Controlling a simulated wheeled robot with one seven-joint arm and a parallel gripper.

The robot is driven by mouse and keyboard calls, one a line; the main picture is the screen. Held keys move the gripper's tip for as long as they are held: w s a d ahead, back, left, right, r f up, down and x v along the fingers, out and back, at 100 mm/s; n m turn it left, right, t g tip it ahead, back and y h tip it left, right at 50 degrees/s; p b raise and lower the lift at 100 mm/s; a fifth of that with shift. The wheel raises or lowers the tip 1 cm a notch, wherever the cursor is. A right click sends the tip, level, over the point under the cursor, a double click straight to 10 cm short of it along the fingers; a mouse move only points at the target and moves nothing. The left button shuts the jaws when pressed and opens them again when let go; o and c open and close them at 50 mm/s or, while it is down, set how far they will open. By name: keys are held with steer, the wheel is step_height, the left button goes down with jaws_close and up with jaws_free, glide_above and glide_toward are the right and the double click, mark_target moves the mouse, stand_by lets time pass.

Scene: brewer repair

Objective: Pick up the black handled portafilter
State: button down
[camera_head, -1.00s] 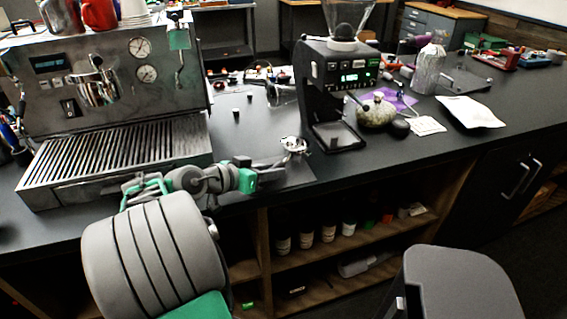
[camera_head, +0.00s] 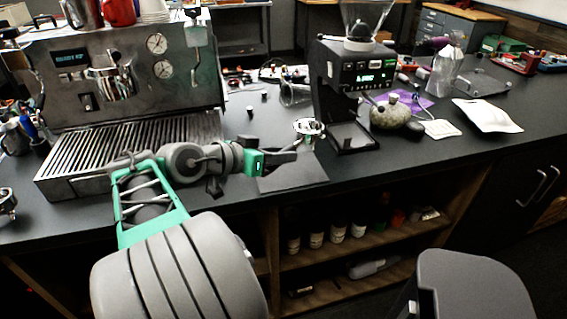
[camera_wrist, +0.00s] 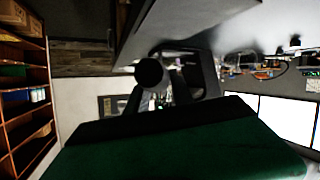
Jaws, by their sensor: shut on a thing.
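The portafilter (camera_head: 309,127) shows as a round metal basket at the end of my gripper (camera_head: 288,147), in front of the coffee grinder. My gripper is shut on its handle, which the fingers mostly hide in the head view. In the wrist view the round black end of the handle (camera_wrist: 150,73) shows between the fingers. The portafilter appears raised a little above the dark grey mat (camera_head: 292,178) at the counter's front edge.
The espresso machine (camera_head: 120,75) with its slatted drip tray stands left, close behind my arm. The black grinder (camera_head: 350,85) stands just behind the portafilter. Another metal piece (camera_head: 7,203) lies at the far left edge.

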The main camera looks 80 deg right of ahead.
steer(key=a+r+p, duration=0.5)
steer(key=a+p, duration=0.5)
steer(key=p, duration=0.1)
steer(key=shift+s+p, duration=0.3)
steer(key=shift+s, duration=0.15)
steer(key=c, duration=1.6)
jaws_free()
steer(key=shift+r, duration=0.1)
jaws_close()
steer(key=shift+w, duration=0.1)
